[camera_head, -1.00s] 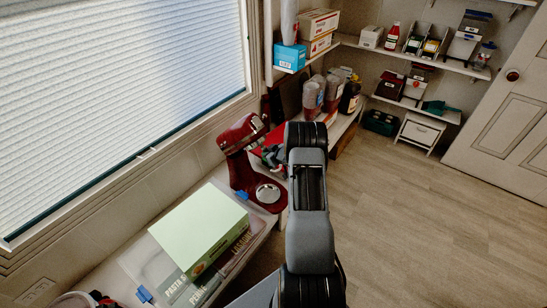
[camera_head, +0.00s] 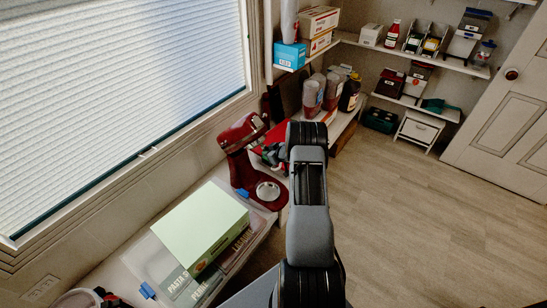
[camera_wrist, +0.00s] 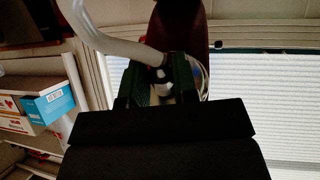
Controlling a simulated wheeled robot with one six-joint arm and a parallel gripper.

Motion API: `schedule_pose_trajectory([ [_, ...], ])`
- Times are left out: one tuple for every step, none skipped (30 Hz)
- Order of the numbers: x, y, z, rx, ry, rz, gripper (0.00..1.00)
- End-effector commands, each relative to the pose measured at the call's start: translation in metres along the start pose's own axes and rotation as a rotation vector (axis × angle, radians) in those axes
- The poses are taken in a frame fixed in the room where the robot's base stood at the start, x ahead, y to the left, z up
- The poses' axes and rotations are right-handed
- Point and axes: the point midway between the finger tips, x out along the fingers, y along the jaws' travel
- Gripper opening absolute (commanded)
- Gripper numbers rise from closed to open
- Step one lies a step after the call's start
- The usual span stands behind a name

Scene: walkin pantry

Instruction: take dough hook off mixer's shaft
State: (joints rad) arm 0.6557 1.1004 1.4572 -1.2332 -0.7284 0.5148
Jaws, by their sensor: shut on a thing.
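The red mixer (camera_head: 241,134) stands on the low counter beneath the window, its tilted head toward my arm. My gripper (camera_head: 272,155) is beside the mixer head, partly hidden by my arm. In the wrist view, the green fingers of my gripper (camera_wrist: 162,82) are shut on the round hub end of the dough hook. The pale, curved dough hook (camera_wrist: 112,43) bends away to the upper left. The dark red mixer (camera_wrist: 181,22) is right behind the hub. Whether the hub still sits on the shaft cannot be told.
A pale green box (camera_head: 200,225) lies on clear pasta containers (camera_head: 165,265) in front of the mixer. Stacked cups (camera_head: 312,97) and a dark bottle (camera_head: 350,92) stand behind my arm. A blue box (camera_head: 289,55) is on the shelf above. The floor to the right is open.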

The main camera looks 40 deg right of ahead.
Motion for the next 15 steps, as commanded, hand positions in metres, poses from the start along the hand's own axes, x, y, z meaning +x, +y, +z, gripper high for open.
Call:
schedule_pose_trajectory([
  [-0.0009,0.0021,-0.0103,-0.005,0.016,-0.009,0.0],
  [-0.0009,0.0021,-0.0104,-0.004,0.016,-0.016,0.0],
  [-0.0009,0.0023,-0.0103,-0.001,0.015,-0.024,0.0],
  [-0.0009,0.0023,-0.0102,0.0,0.015,-0.03,0.0],
  [-0.0008,0.0023,-0.0102,0.003,0.015,-0.037,0.0],
  [-0.0008,0.0024,-0.0102,0.005,0.016,-0.045,0.0],
  [-0.0008,0.0022,-0.0102,0.006,0.015,-0.052,0.0],
  [-0.0008,0.0023,-0.0102,0.008,0.015,-0.058,0.0],
  [-0.0008,0.0024,-0.0101,0.01,0.015,-0.065,0.0],
  [-0.0007,0.0022,-0.0098,0.01,0.014,-0.07,0.0],
  [-0.0006,0.0021,-0.0094,0.012,0.013,-0.075,0.0],
  [-0.0005,0.002,-0.0091,0.015,0.013,-0.08,0.0],
  [-0.0005,0.002,-0.0089,0.015,0.012,-0.083,0.0],
  [-0.0005,0.0019,-0.0088,0.015,0.012,-0.086,0.0],
  [-0.0004,0.0019,-0.0087,0.015,0.012,-0.09,0.0],
])
